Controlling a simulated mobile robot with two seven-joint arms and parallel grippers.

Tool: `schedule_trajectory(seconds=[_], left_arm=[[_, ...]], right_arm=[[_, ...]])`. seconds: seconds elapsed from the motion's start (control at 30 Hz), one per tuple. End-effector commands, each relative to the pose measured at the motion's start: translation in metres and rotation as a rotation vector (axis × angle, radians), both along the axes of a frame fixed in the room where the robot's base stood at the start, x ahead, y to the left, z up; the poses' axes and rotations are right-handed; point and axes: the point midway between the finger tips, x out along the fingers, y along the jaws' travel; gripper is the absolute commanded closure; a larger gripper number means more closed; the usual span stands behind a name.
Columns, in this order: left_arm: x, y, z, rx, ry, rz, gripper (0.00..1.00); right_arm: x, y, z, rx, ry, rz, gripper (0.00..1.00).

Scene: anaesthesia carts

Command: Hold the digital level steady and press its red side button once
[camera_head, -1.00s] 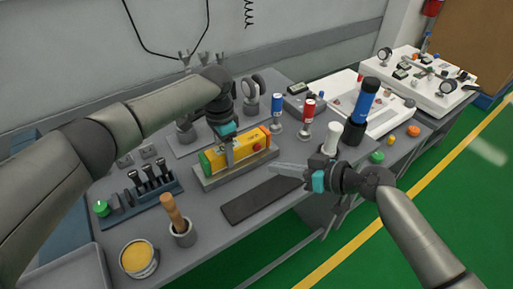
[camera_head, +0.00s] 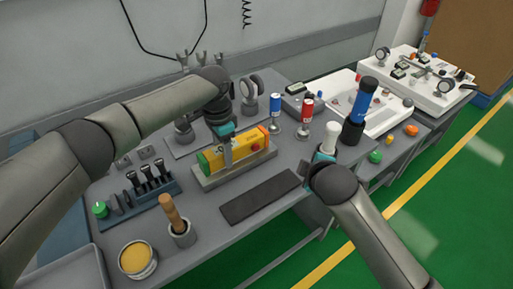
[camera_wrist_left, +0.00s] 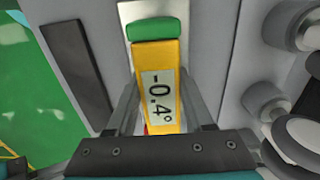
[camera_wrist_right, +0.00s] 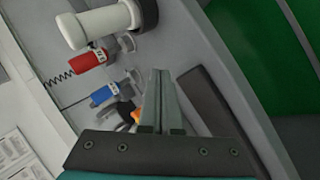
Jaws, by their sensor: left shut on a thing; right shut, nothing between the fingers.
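The digital level (camera_head: 215,159) is a yellow bar with a green end, lying in a pale tray (camera_head: 205,184) on the bench. Its round red side button (camera_head: 256,147) faces the front. In the left wrist view the level (camera_wrist_left: 172,62) shows a display (camera_wrist_left: 160,97) reading -0.4°. My left gripper (camera_head: 228,152) is shut around the level's middle from above. My right gripper (camera_head: 316,163) is in front and to the right of the level, apart from it; its fingers are largely hidden by my wrist. In the right wrist view its fingers (camera_wrist_right: 160,80) are together and empty.
A dark flat strip (camera_head: 260,198) lies in front of the tray. A pestle in a cup (camera_head: 181,235) and a yellow-filled tin (camera_head: 138,259) are front left.

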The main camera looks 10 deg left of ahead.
Motion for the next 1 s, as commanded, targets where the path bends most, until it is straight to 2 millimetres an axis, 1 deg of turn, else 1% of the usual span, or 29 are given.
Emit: schedule_trajectory(seconds=[0.1,0.27,0.43,0.6,0.8,1.0], left_arm=[[0.000,0.000,0.001,-0.001,-0.002,0.000,1.00],[0.000,0.000,0.001,-0.001,-0.002,0.000,1.00],[0.000,0.000,0.001,-0.001,-0.002,0.000,1.00],[0.000,0.000,0.001,-0.001,-0.002,0.000,1.00],[0.000,0.000,0.001,-0.001,-0.002,0.000,1.00],[0.000,0.000,0.001,-0.001,-0.002,0.000,1.00]], right_arm=[[-0.005,0.000,-0.011,-0.136,-0.054,0.011,1.00],[-0.014,0.004,-0.019,-0.316,-0.141,0.046,1.00],[-0.026,0.017,-0.022,-0.501,-0.248,0.104,1.00],[-0.040,0.035,-0.018,-0.654,-0.360,0.169,1.00],[-0.052,0.052,-0.012,-0.762,-0.454,0.220,1.00],[-0.056,0.058,-0.010,-0.792,-0.485,0.235,1.00]])
